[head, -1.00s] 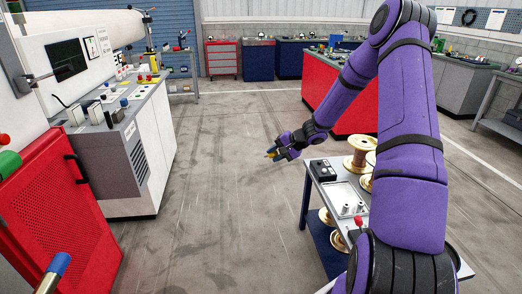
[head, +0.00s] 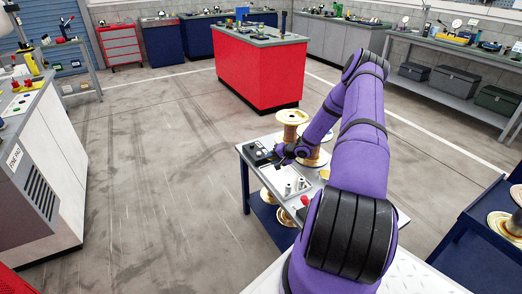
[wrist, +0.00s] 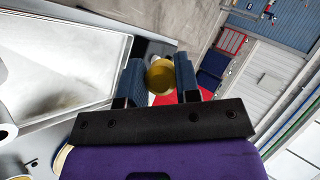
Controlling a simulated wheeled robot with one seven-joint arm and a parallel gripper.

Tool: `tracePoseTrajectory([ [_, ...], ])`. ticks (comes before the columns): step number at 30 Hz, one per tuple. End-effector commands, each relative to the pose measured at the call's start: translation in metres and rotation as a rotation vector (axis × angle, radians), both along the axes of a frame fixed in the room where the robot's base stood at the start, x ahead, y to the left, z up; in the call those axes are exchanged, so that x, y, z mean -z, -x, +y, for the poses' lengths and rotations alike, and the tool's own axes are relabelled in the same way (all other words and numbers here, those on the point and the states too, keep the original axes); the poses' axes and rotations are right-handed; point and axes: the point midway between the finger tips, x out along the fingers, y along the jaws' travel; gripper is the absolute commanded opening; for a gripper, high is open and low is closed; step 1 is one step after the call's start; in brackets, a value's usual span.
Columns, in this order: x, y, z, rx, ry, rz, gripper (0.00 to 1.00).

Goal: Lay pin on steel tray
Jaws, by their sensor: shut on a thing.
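My gripper (head: 282,160) is over the small cart's top in the head view, close above the far part of the steel tray (head: 284,178). In the wrist view my gripper (wrist: 160,78) is shut on the pin (wrist: 160,76), whose rounded yellow end shows between the two dark fingers. The rest of the pin is hidden. The steel tray (wrist: 62,62) fills the left of the wrist view, with a pale, bare floor and a raised rim. The pin appears beside the rim in that view; its height above the tray cannot be told.
Two silver cylinders (head: 295,187) stand at the tray's near side. A black box (head: 258,153) sits left of the tray, and a gold spool (head: 291,125) stands behind. A red knob (head: 305,200) is at the near edge. Open floor (head: 150,170) lies left of the cart.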

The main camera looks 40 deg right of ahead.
Motion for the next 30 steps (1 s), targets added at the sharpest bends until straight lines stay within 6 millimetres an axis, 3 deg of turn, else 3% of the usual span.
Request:
tracePoseTrajectory([
  [7,0.020,0.010,-0.012,0.014,0.015,-0.011,0.07],
  [30,0.078,0.010,-0.012,0.013,0.015,-0.011,0.07],
])
